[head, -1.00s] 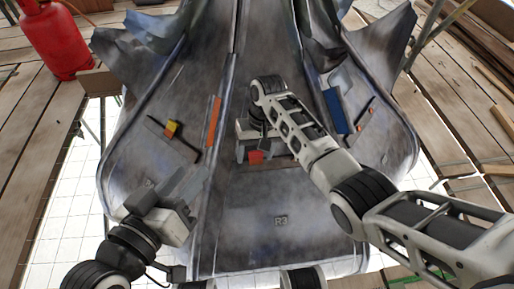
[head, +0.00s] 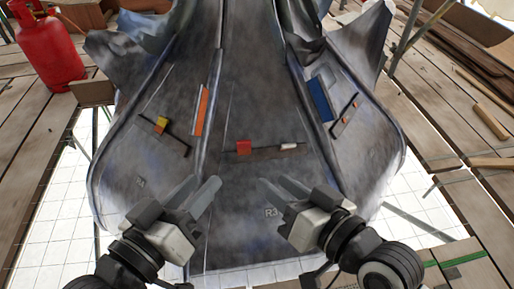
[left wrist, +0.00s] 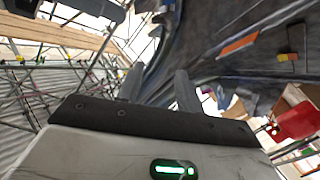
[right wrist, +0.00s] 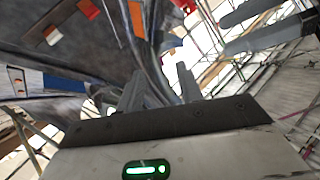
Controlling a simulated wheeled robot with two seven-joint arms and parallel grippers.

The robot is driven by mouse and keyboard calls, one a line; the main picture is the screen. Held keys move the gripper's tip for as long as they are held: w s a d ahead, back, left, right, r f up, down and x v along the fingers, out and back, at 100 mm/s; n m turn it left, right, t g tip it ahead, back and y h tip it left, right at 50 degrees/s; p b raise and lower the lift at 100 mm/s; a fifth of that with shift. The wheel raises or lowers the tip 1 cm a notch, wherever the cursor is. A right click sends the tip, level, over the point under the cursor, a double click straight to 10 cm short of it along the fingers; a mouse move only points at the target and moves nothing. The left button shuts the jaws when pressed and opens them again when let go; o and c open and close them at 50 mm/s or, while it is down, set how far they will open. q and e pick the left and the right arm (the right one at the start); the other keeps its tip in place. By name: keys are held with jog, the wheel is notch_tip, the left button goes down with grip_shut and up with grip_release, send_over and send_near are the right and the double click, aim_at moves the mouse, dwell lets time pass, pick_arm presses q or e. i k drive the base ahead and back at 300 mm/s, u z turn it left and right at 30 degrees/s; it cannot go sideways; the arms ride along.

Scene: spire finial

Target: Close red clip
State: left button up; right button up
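The red clip (head: 244,147) is a small red block at the left part of a dark bar (head: 262,154) on the middle panel of the grey spire. It stands up above the bar. A red block also shows at the top of the right wrist view (right wrist: 88,8) and looks like the same clip. My left gripper (head: 207,181) is open and empty, below and left of the clip. My right gripper (head: 270,182) is open and empty, below and right of it. Neither touches the clip, and nothing covers it in the head view.
A white piece (head: 288,146) lies on the bar's right end. An orange strip (head: 201,110) and a yellow-orange block (head: 161,125) are on the left panel. A blue plate (head: 320,99) is on the right panel. A red cylinder (head: 49,50) stands at the far left.

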aim_at(243, 147)
jog(key=z, duration=1.1)
jog(key=i, duration=0.65)
jog(key=u, duration=2.55)
